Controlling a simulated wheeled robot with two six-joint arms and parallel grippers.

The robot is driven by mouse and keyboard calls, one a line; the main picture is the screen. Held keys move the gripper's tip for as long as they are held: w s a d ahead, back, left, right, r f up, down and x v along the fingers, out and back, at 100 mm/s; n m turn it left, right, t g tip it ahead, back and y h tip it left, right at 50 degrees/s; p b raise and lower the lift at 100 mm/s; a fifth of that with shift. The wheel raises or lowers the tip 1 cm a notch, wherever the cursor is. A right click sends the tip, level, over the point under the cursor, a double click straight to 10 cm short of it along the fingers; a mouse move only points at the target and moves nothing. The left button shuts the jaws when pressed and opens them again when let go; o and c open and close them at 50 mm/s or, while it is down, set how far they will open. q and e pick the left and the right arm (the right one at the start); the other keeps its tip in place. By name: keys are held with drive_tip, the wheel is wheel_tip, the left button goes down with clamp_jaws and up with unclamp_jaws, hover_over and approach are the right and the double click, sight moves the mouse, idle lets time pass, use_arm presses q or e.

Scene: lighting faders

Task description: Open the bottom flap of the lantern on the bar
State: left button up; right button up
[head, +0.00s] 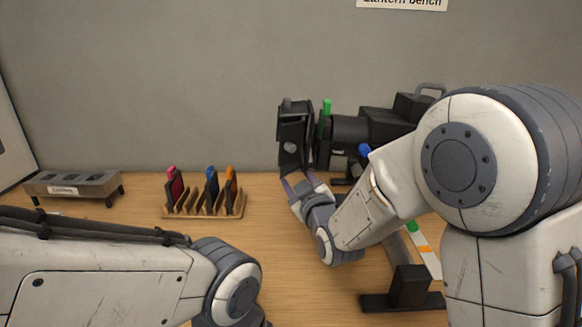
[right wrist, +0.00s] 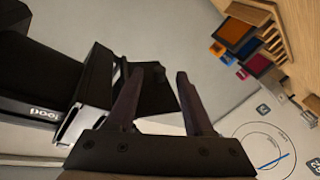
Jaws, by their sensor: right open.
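The black lantern (head: 362,130) is on the bar at the right of the head view, its front end facing left. Black flaps (head: 295,133) stand at that front end; I cannot tell clearly which one is the bottom flap. My right gripper (head: 298,180) is open just below the flaps. In the right wrist view, the right gripper (right wrist: 159,76) has its fingers apart, with a black flap (right wrist: 157,98) showing between and behind them. I cannot tell whether they touch it. The lantern body (right wrist: 45,85) is at the left there. My left gripper is out of view; only its arm shows.
A wooden rack (head: 204,207) with coloured filter frames stands on the bench left of the lantern. A grey tray with wells (head: 73,186) is at the far left. A black stand foot (head: 405,292) is at the lower right. The middle of the bench is clear.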

drive_tip(key=shift+x, duration=1.95)
clamp_jaws()
